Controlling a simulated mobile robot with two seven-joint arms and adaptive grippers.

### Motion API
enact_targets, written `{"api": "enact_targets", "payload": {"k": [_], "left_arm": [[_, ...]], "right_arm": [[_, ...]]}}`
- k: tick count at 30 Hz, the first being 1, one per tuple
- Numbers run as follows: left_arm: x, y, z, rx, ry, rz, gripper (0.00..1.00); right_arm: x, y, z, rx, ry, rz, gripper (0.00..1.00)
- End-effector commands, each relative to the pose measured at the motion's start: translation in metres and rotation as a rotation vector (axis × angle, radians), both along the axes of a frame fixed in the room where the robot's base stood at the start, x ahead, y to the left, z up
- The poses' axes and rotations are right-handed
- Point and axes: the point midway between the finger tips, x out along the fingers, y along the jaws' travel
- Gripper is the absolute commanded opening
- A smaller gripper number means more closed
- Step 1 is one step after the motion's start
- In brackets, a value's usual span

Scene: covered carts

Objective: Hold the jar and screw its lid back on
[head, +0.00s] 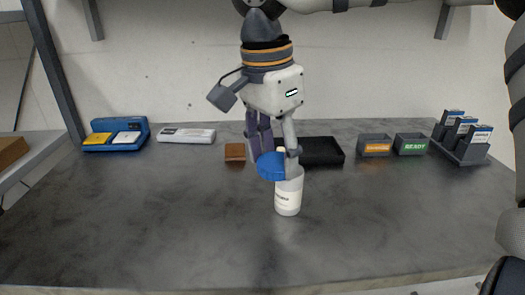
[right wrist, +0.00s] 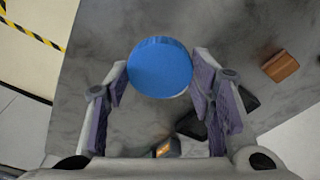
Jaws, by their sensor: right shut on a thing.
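A white jar (head: 288,196) with a printed label stands upright on the grey table. A blue lid (head: 271,166) is at the jar's upper left and covers part of its top; I cannot tell whether they touch. My right gripper (head: 272,156) comes down from above and is shut on the lid. In the right wrist view the round blue lid (right wrist: 160,67) sits between the tips of the two purple-padded fingers (right wrist: 158,85). My left gripper is not in view.
Behind the jar are a brown block (head: 235,152) and a black tray (head: 322,152). Two small bins (head: 410,144) and a rack of boxes (head: 462,140) stand at the right. A blue case (head: 115,135) and a white box (head: 187,135) are back left. The front is clear.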

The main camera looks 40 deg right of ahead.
Motion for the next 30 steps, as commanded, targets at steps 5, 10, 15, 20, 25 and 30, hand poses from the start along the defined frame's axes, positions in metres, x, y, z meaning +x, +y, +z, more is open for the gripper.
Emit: {"api": "enact_targets", "payload": {"k": [5,10,15,20,25,30], "left_arm": [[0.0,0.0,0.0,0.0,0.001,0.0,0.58],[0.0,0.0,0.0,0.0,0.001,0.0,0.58],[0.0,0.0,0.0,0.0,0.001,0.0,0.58],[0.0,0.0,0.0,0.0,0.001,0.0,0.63],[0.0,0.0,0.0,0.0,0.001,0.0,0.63],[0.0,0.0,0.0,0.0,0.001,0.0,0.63]], "right_arm": [[-0.019,0.003,0.008,0.001,0.0,0.0,0.38],[-0.024,0.004,0.01,0.0,0.002,0.0,0.38],[-0.024,0.004,0.01,0.0,0.002,0.0,0.38],[-0.024,0.005,0.009,0.0,0.003,0.013,0.38],[-0.015,0.015,-0.013,-0.003,0.013,0.294,0.38],[-0.004,0.036,-0.045,-0.002,0.021,0.754,0.38]]}}
